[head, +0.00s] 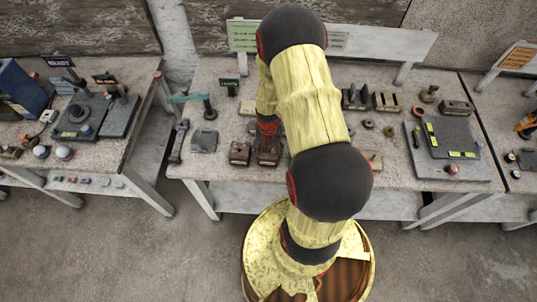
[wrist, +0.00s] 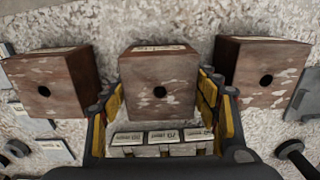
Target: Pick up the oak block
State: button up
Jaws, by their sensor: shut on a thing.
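In the wrist view three similar reddish-brown blocks, each with a dark round hole and pale worn patches, stand in a row: a left block (wrist: 52,82), a middle block (wrist: 158,84) and a right block (wrist: 262,76). My gripper (wrist: 165,92) has its yellow-padded fingers on both sides of the middle block and is shut on it. The label strips on the blocks are too small to read, so I cannot tell which is oak. In the head view my gripper (head: 267,140) is over the workbench at a brown block (head: 266,158), with another brown block (head: 240,153) to its left.
The workbench (head: 215,170) holds a grey board (head: 455,140) at right and a dark plate (head: 204,141) at left. Small labelled pieces (wrist: 162,137) show between my fingers in the wrist view. My arm hides the bench middle. A second bench (head: 120,160) stands at left.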

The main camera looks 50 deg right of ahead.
jog(key=c, duration=0.4)
jog(key=shift+r, duration=0.1)
jog(key=shift+c, duration=0.2)
